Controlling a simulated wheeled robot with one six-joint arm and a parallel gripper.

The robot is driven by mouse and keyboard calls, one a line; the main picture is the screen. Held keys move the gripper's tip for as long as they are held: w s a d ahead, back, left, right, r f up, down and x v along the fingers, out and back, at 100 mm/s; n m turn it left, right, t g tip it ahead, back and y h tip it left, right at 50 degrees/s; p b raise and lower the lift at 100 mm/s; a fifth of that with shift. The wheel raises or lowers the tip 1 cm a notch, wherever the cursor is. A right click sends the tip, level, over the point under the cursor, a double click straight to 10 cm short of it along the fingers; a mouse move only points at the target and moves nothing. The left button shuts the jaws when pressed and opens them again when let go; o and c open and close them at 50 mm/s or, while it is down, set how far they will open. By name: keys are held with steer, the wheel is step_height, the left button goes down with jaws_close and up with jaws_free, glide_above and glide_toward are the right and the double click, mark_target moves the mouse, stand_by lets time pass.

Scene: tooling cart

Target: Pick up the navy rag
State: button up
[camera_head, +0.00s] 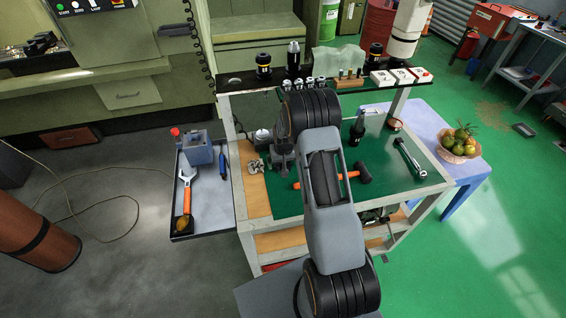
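I cannot make out a navy rag in this view; my arm covers part of the cart top and may hide it. My gripper (282,164) is over the left part of the cart's green mat (290,203), pointing down and partly hidden by my own wrist. Its fingers are too small and dark to tell whether they are open or shut, and I see nothing clearly held. A small crumpled grey-beige thing (256,167) lies just left of it on the cart's wooden edge.
On the mat are a hammer (362,173), a dark bottle (357,128) and a ratchet (411,157). A raised back shelf carries holders and boxes. A fruit bowl (460,146) stands right.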

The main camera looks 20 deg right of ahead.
steer(key=shift+c, duration=0.2)
steer(key=c, duration=0.9)
steer(key=shift+r, duration=0.1)
steer(key=shift+r+b, duration=0.55)
steer(key=shift+b, duration=0.1)
steer(key=s+a+r+b, duration=0.2)
steer(key=s+r+b, duration=0.3)
steer(key=s+r, duration=0.6)
steer(key=s, duration=0.2)
steer(key=shift+s+r, duration=0.35)
steer(key=shift+s, duration=0.05)
